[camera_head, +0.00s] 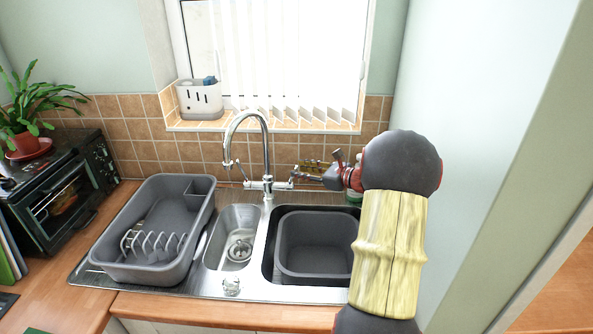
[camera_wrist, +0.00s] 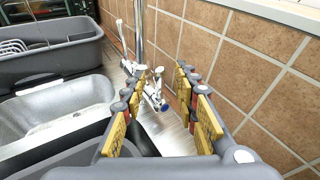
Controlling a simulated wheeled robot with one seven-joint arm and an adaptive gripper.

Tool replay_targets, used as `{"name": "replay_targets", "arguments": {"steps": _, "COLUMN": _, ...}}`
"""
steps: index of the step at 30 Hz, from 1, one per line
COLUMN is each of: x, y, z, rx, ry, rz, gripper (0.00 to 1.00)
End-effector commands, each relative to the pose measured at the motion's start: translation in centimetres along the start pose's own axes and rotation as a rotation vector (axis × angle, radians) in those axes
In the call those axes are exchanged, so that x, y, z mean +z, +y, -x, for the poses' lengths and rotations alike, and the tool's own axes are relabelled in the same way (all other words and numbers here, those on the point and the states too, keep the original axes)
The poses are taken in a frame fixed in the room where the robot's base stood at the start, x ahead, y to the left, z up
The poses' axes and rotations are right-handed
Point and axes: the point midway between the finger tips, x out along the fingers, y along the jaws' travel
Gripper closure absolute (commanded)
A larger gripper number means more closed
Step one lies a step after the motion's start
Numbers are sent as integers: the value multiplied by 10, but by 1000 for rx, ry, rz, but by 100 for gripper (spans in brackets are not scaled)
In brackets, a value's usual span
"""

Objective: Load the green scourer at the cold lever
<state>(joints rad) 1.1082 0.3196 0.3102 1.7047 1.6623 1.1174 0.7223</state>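The chrome mixer tap (camera_head: 266,160) stands behind the sinks. Its right-hand lever (camera_head: 284,186) lies close to my gripper (camera_head: 305,170). In the wrist view a lever with a blue end (camera_wrist: 163,104), the cold lever by its colour, shows between my fingers. My gripper (camera_wrist: 157,78) has its yellow-padded fingers apart, one on each side of the lever, with nothing held. I cannot tell how far the lever is from the fingertips. I cannot make out a green scourer in either view.
A grey drying tub (camera_head: 150,262) with a rack stands left of the small sink (camera_head: 240,225). A grey bowl (camera_head: 315,262) sits in the large sink. The tiled wall (camera_wrist: 270,70) is close on the right. A white caddy (camera_head: 200,100) holds something blue on the windowsill.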

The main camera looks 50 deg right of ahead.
Motion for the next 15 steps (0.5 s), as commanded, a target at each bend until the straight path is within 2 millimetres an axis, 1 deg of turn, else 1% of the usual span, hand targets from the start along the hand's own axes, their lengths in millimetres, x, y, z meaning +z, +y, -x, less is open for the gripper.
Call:
{"name": "replay_targets", "arguments": {"steps": 1, "x": 0, "y": -1, "z": 10, "rx": -3, "ry": 1, "rz": -1, "gripper": 70}}
{"name": "replay_targets", "arguments": {"steps": 3, "x": 0, "y": -1, "z": 21, "rx": -3, "ry": 0, "rz": -1, "gripper": 70}}
{"name": "replay_targets", "arguments": {"steps": 7, "x": 0, "y": -1, "z": 36, "rx": -3, "ry": 0, "rz": -1, "gripper": 70}}
{"name": "replay_targets", "arguments": {"steps": 10, "x": 0, "y": 0, "z": 43, "rx": -1, "ry": 0, "rz": 0, "gripper": 70}}
{"name": "replay_targets", "arguments": {"steps": 15, "x": 0, "y": 0, "z": 45, "rx": 1, "ry": 0, "rz": 0, "gripper": 70}}
